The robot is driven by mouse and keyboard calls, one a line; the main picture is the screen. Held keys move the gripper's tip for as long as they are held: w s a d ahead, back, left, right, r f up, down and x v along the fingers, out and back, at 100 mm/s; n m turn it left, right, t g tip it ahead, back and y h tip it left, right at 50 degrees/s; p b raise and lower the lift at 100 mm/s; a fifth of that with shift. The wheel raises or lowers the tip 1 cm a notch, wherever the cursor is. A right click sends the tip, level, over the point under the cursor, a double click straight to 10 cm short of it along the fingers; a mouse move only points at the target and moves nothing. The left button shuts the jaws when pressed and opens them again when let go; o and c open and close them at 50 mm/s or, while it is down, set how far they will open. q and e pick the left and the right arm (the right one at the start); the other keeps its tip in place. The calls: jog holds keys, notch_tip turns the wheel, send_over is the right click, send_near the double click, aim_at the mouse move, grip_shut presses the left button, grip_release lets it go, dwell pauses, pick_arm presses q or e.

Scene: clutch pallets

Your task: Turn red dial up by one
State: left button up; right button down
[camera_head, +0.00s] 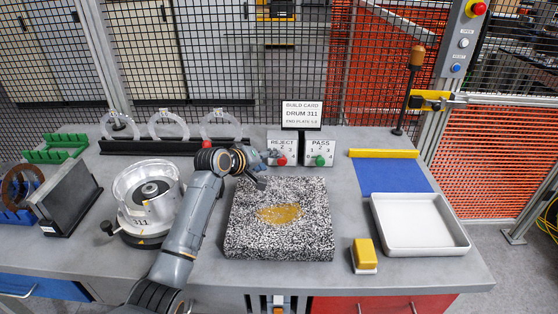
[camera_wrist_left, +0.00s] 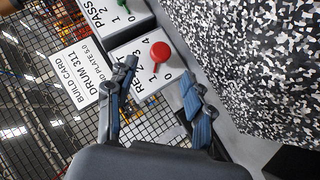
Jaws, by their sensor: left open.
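The red dial (camera_head: 281,160) is a round knob on the front of the white REJECT box (camera_head: 277,143) at the back middle of the bench. In the left wrist view the red dial (camera_wrist_left: 160,51) shows with printed numbers around it; I cannot tell which number it points at. My left gripper (camera_head: 267,169) is just left of and in front of the box. In the wrist view my left gripper (camera_wrist_left: 158,78) is open and empty, its two blue-grey fingers apart with the dial ahead, beyond their tips. My right gripper is not in view.
The PASS box (camera_head: 320,146) with a green dial (camera_head: 320,160) stands right beside the REJECT box. A build card (camera_head: 302,115) stands behind them. A speckled block (camera_head: 280,235) lies in front. A silver drum (camera_head: 148,200) stands left of my arm, a white tray (camera_head: 420,253) at right.

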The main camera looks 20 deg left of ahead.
aim_at(280, 160)
pick_arm(q)
jog(key=x, duration=0.6)
jog(key=shift+w+f, duration=0.15)
jog(key=shift+w, duration=0.05)
jog(key=shift+c, duration=0.4)
jog(key=shift+d, duration=0.1)
grip_shut()
